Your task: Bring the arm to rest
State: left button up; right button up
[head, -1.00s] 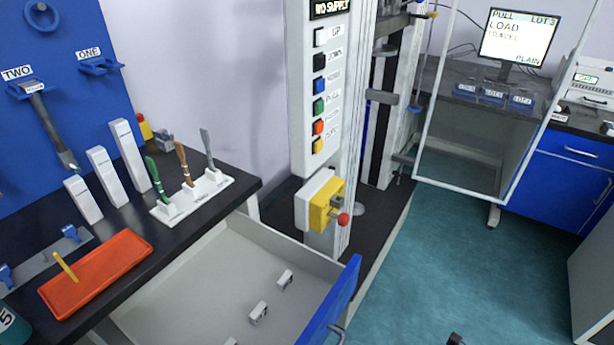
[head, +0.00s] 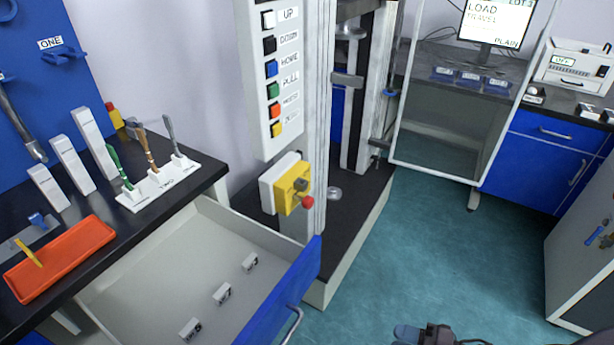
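A small dark part of my own arm with a blue-grey tip, which looks like my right gripper (head: 410,334), shows at the bottom edge of the head view, right of centre. It is cut off by the frame, so its fingers cannot be read as open or shut. It appears over the teal floor, apart from the drawer and the machine. Another dark piece, probably also mine, shows at the bottom right edge. My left gripper is not in view.
An open drawer (head: 150,262) with several small grey blocks juts out below the black bench. The test machine's button panel (head: 270,75) and yellow switch box (head: 290,186) stand beside it. A clear guard door (head: 450,115) hangs open. The teal floor (head: 430,245) is clear.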

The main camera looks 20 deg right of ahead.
jog(key=a+r+m+h, duration=0.1)
jog(key=m+h, duration=0.2)
jog(key=m, duration=0.4)
jog(key=a+r+m+h+p, duration=0.1)
jog(key=m+h, duration=0.3)
jog(key=m, duration=0.2)
jog(key=s+a+r+m+g+h+p, duration=0.1)
jog(key=m+h, duration=0.3)
jog(key=m, duration=0.3)
jog(key=shift+s+a+r+m, duration=0.1)
jog(key=shift+a+r+m, duration=0.05)
jog(key=shift+a+m, duration=0.2)
jog(key=shift+a, duration=0.15)
